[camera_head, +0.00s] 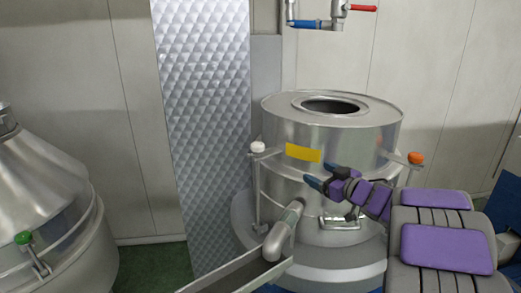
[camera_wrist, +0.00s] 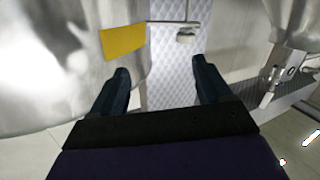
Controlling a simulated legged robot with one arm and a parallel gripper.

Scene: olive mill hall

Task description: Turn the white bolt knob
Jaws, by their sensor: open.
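The white bolt knob (camera_head: 257,147) tops a thin upright bolt on the left side of a steel machine (camera_head: 330,133). In the wrist view the white knob (camera_wrist: 186,37) shows above and beyond the fingertips, roughly between them, against the quilted panel. My gripper (camera_head: 322,175) is in front of the machine, to the right of and a little lower than the knob, with its fingers pointing left. It is open and empty; in the wrist view the two dark fingers (camera_wrist: 162,82) stand wide apart. The gripper and the knob are apart.
A yellow label (camera_head: 303,153) is on the machine. An orange knob (camera_head: 416,158) is at its right, and a pipe (camera_head: 283,232) leads into a trough (camera_head: 238,272) below. A green-knobbed vessel (camera_head: 45,215) stands left. A quilted metal panel (camera_head: 204,120) is behind.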

